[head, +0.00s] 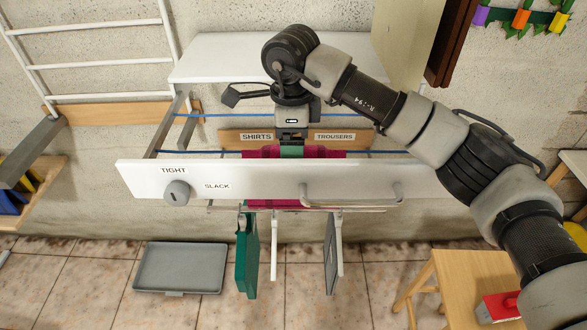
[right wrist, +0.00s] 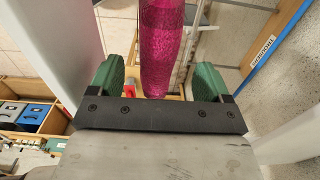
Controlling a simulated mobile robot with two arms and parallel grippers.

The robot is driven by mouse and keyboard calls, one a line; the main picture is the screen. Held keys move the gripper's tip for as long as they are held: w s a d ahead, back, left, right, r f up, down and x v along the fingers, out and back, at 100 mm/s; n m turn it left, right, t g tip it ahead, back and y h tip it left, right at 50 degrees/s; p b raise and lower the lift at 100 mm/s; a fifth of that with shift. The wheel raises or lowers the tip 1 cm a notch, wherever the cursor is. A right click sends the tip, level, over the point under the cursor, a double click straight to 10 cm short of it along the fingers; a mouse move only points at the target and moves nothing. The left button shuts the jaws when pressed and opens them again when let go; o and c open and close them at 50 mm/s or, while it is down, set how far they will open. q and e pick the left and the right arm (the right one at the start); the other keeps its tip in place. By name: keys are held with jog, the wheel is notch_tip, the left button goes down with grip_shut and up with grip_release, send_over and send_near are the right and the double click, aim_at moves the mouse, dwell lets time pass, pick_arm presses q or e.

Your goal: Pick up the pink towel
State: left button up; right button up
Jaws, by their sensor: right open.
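The pink towel (head: 262,153) hangs behind the white front panel (head: 245,182), and a lower strip of it shows beneath the panel. In the right wrist view the towel (right wrist: 164,45) is a narrow fold running between the two green fingers. My right gripper (head: 291,152) points down over the towel from above. Its fingers also show in the right wrist view (right wrist: 158,80), wide apart, with a gap on each side of the towel. The panel hides the towel's middle. My left gripper is not in view.
Blue lines (head: 227,115) run across the frame, with a wooden label board (head: 240,136) behind. The panel carries a knob (head: 177,193) and a handle. A green flat item (head: 246,260) and others hang below. A grey tray (head: 180,268) lies on the floor; a wooden stool (head: 465,285) stands right.

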notch_tip(320, 180, down, 3)
jog(key=shift+s+d+f+p, duration=0.1)
jog(key=shift+d+p, duration=0.05)
jog(key=shift+p, duration=0.8)
jog(key=shift+f, duration=0.3)
jog(key=c, duration=1.3)
